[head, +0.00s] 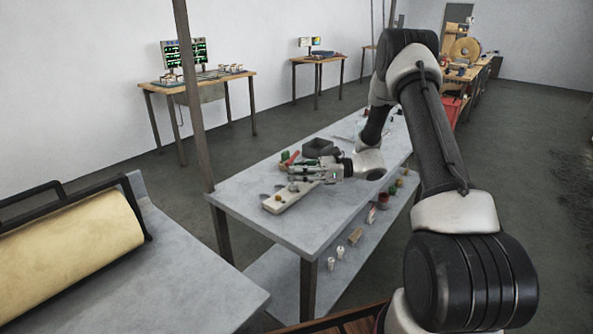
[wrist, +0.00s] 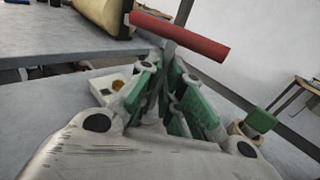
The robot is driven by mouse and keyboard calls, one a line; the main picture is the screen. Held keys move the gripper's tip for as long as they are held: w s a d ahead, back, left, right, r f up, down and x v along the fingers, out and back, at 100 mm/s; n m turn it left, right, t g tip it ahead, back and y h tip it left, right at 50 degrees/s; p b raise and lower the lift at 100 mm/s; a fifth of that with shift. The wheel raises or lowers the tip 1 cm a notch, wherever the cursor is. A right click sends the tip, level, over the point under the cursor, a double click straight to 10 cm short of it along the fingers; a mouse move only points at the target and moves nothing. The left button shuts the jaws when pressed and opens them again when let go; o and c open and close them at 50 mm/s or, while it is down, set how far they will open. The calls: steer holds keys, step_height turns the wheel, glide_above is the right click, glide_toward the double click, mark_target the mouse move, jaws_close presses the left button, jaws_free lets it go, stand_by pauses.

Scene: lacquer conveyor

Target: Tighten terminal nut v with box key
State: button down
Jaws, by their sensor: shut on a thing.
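My gripper (head: 312,173) is low over the grey workbench and is shut on the box key, whose grey shaft stands between the green-padded fingers in the wrist view (wrist: 170,82). The key's red crossbar handle (wrist: 182,37) sticks out above the fingertips; it also shows red beside the gripper in the head view (head: 290,158). A cream terminal block (head: 286,197) lies on the bench beneath and beside the gripper; part of it shows in the wrist view (wrist: 104,88) with a brass-coloured spot. I cannot tell which nut is v, and the key's lower end is hidden.
A dark open box (head: 320,148) stands behind the gripper on the bench (head: 262,222). A green-topped item (wrist: 262,120) stands nearby. The lower shelf (head: 300,278) holds several small parts. A yellow roll (head: 70,245) lies on the nearer table at left. The bench's near-left end is clear.

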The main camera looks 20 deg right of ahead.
steer(key=shift+f, duration=0.15)
steer(key=m+t+h, duration=0.1)
steer(key=m+t, duration=0.1)
steer(key=t, duration=0.2)
steer(key=shift+s+m, duration=0.15)
steer(key=shift+m, duration=0.25)
steer(key=shift+r, duration=1.55)
